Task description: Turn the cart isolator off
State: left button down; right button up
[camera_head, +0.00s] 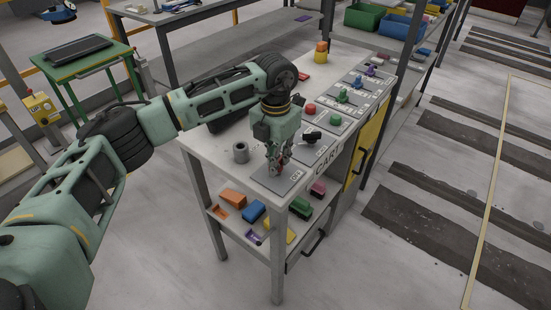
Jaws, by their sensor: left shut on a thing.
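The cart (210,150) stands in the middle of the head view, with a grey top and a row of control panels along its right side. My left gripper (276,167) points down over the nearest panel plate (293,182) at the cart's front corner. It is shut on the isolator knob there. A little red shows between the fingers; the fingers hide most of the knob, so its setting cannot be read. My right gripper is not in view.
Behind the gripper, other panels carry a black knob (312,136), a red button (310,109) and a green knob (343,96). A grey cylinder (240,153) stands left of the gripper. Coloured blocks lie on the lower shelf (238,232). The floor right of the cart is clear.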

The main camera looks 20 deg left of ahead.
pick_arm(q)
jog(key=c, duration=1.8)
grip_release()
notch_tip(320, 180, up, 12)
